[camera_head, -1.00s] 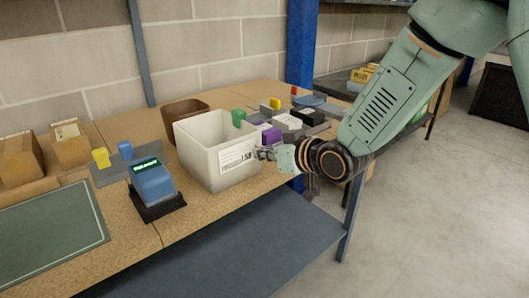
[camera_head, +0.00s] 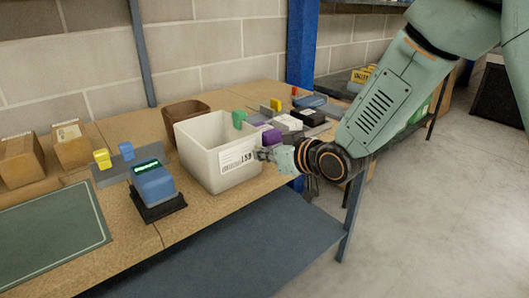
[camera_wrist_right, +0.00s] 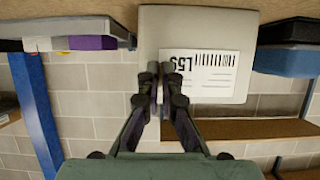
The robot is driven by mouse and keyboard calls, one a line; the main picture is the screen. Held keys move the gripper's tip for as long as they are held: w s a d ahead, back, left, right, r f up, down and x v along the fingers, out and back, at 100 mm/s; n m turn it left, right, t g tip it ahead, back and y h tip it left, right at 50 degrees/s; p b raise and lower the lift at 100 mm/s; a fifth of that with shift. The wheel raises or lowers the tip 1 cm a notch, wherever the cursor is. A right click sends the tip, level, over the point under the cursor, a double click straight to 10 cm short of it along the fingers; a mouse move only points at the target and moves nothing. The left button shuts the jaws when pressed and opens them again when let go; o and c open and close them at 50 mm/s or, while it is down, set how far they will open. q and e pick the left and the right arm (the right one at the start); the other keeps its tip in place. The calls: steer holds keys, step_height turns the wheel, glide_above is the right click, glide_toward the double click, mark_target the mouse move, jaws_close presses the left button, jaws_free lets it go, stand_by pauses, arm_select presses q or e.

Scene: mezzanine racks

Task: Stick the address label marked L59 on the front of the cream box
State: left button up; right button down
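The cream box (camera_head: 200,162) stands open-topped on the workbench, and its front also shows in the right wrist view (camera_wrist_right: 200,30). The white address label (camera_head: 234,160) lies against its front face, looking flat, with a barcode and L59. It is upside down in the right wrist view (camera_wrist_right: 212,73). My right gripper (camera_head: 262,154) is at the label's right end in the head view. Its fingertips (camera_wrist_right: 159,75) are close together at that edge and seem shut on it. The fingers hide the exact contact. My left gripper is out of view.
A blue label printer (camera_head: 154,182) stands left of the box. A brown bin (camera_head: 186,111) is behind it. A green block (camera_head: 239,119) and a purple block (camera_head: 270,136) are close to the right. Cardboard boxes (camera_head: 18,158) and a green mat (camera_head: 48,233) are at left.

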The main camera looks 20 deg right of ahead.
steer(key=c, duration=2.1)
jaws_free()
steer(key=o, duration=0.7)
steer(key=shift+c, duration=0.2)
steer(key=shift+o, duration=0.2)
steer(key=shift+o, duration=1.4)
steer(key=s+d+p, duration=0.2)
steer(key=s+p, duration=0.1)
steer(key=s, duration=0.3)
steer(key=shift+s+d, duration=0.2)
steer(key=shift+s, duration=0.05)
